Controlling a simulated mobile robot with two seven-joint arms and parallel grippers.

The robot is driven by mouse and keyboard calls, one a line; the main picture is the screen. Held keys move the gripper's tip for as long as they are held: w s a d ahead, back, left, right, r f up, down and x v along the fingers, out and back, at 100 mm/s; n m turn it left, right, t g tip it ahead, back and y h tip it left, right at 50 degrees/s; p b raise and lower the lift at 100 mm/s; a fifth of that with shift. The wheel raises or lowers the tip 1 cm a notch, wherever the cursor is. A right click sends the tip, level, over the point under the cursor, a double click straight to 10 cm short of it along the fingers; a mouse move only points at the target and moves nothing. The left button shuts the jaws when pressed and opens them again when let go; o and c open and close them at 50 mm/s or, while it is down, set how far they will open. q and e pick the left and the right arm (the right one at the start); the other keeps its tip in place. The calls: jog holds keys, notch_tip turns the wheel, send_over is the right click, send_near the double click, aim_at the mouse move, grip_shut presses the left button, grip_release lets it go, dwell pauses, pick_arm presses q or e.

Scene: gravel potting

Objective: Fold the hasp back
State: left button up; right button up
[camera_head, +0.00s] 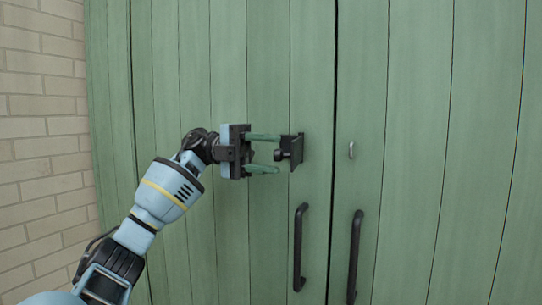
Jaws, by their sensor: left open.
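The black hasp (297,151) is on the left green door, near the seam between the doors. Its plate stands out from the door surface, and a small dark knob or pin (279,154) points left from it. A small metal staple (351,150) sits on the right door, apart from the hasp. My left gripper (279,154) is open, its two green fingers pointing right, one above and one below the knob. Whether the fingertips touch the hasp cannot be told. My right gripper is not in view.
Two black vertical handles, the left (299,247) and the right (354,257), stand out from the doors below the hasp. A pale brick wall (40,150) borders the doors at the left. The right door (440,150) is otherwise clear.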

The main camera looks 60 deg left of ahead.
pick_arm(q)
jog(key=v, duration=0.7)
jog(key=shift+d, duration=0.1)
